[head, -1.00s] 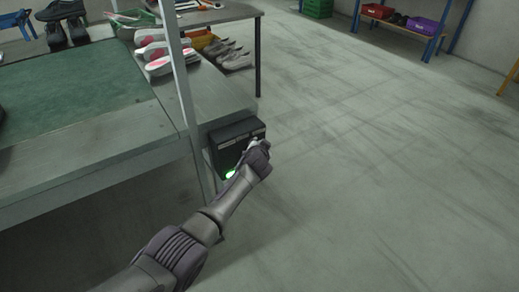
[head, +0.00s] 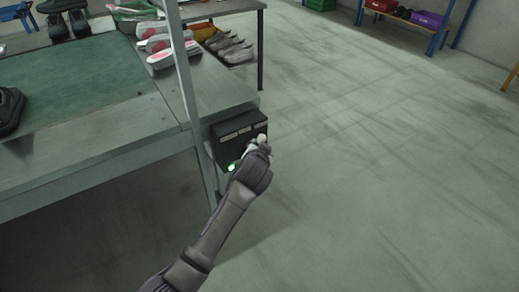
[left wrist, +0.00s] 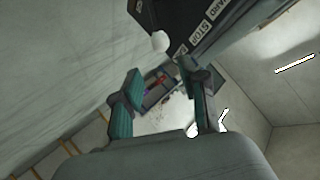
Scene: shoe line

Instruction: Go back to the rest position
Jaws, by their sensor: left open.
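My left gripper (head: 261,145) is at the front of a black control box (head: 232,136) on the bench's end. In the left wrist view its two fingers (left wrist: 161,73) are spread apart with nothing between them. The box (left wrist: 180,14) fills the top of that view, with white labels, one reading STOP. A white rounded knob (left wrist: 160,41) sticks out beside the box, just beyond the fingertips. Whether a finger touches it cannot be told. A green light (head: 232,167) glows low on the box. My right gripper is in neither view.
The bench (head: 90,150) with a green mat (head: 85,85) and a metal post (head: 180,65) stands left of my arm. A black shoe (head: 10,110) lies at the left edge. Several shoes stand farther back. The floor (head: 390,170) to the right is clear.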

